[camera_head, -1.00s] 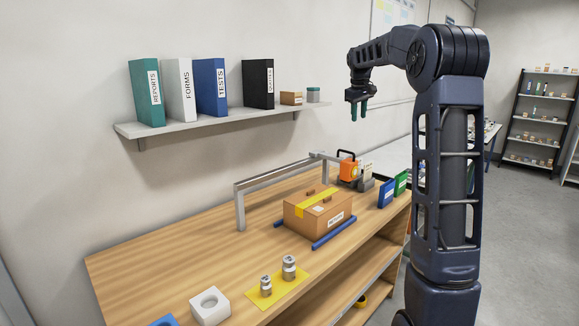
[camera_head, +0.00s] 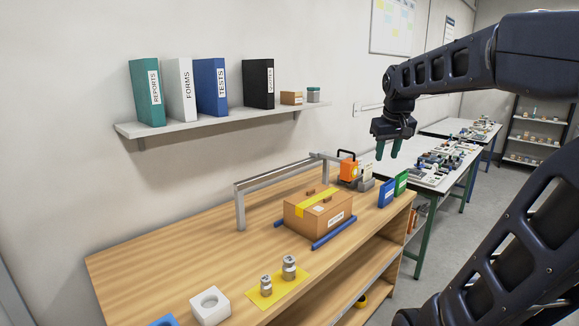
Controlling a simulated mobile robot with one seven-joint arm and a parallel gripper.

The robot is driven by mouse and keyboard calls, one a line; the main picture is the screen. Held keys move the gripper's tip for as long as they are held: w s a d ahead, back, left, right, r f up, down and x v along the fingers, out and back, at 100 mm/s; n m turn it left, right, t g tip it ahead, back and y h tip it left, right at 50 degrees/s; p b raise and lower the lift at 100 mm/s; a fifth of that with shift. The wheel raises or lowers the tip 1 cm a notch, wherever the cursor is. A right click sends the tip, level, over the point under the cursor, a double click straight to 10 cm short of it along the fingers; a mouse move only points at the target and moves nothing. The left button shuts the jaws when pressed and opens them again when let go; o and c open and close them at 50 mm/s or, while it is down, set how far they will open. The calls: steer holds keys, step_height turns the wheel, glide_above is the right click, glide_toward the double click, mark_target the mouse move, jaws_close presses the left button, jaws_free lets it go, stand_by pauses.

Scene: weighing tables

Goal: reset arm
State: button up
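My gripper (camera_head: 388,149) hangs in the air at the right, fingers pointing down, above and behind the far right end of the wooden table (camera_head: 140,262). Its two teal fingertips show with a gap between them and nothing in it. My arm (camera_head: 445,75) reaches in from the right edge, bent at the elbow, with its lower link slanting across the bottom right corner.
On the table are a cardboard box (camera_head: 330,213) on blue rails, a grey metal frame (camera_head: 239,208), two metal weights (camera_head: 289,267) on a yellow mat, and a white block (camera_head: 210,306). A shelf (camera_head: 190,131) holds binders. Cluttered tables (camera_head: 425,180) stand behind.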

steer(key=s+f+m, duration=0.2)
steer(key=s+f, duration=0.8)
steer(key=s, duration=0.4)
steer(key=shift+f+t, duration=0.3)
steer(key=shift+s, duration=0.1)
